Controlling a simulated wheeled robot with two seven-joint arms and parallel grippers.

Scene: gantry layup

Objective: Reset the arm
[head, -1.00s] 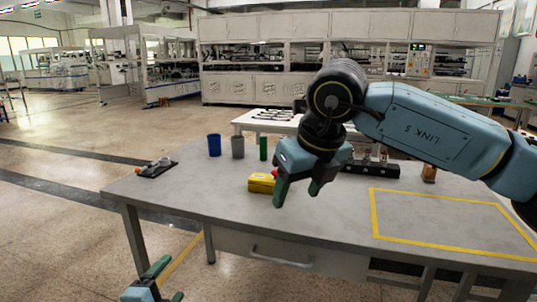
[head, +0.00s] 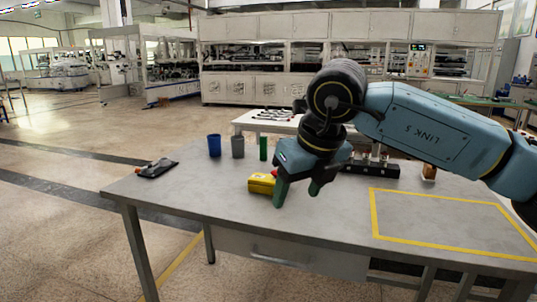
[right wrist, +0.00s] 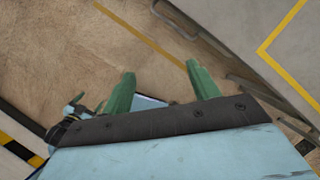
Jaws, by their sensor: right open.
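My right gripper (head: 297,190) hangs in the head view above the grey table (head: 330,215), fingers pointing down. Its green fingers stand apart with nothing between them. In front of the yellow object (head: 261,184), it partly hides it; I cannot tell the height gap. In the right wrist view, the right gripper's fingers (right wrist: 160,88) are spread, with floor and the table's edge behind. My left gripper (right wrist: 87,102) shows small at the left of that view, its green fingertips apart and empty. It is out of the head view.
A blue cup (head: 214,146), a grey cup (head: 238,147) and a green cylinder (head: 263,148) stand at the table's back. A dark pad (head: 158,170) with small items lies at the left corner. A black fixture (head: 372,170) is behind. The yellow-outlined area (head: 450,222) is clear.

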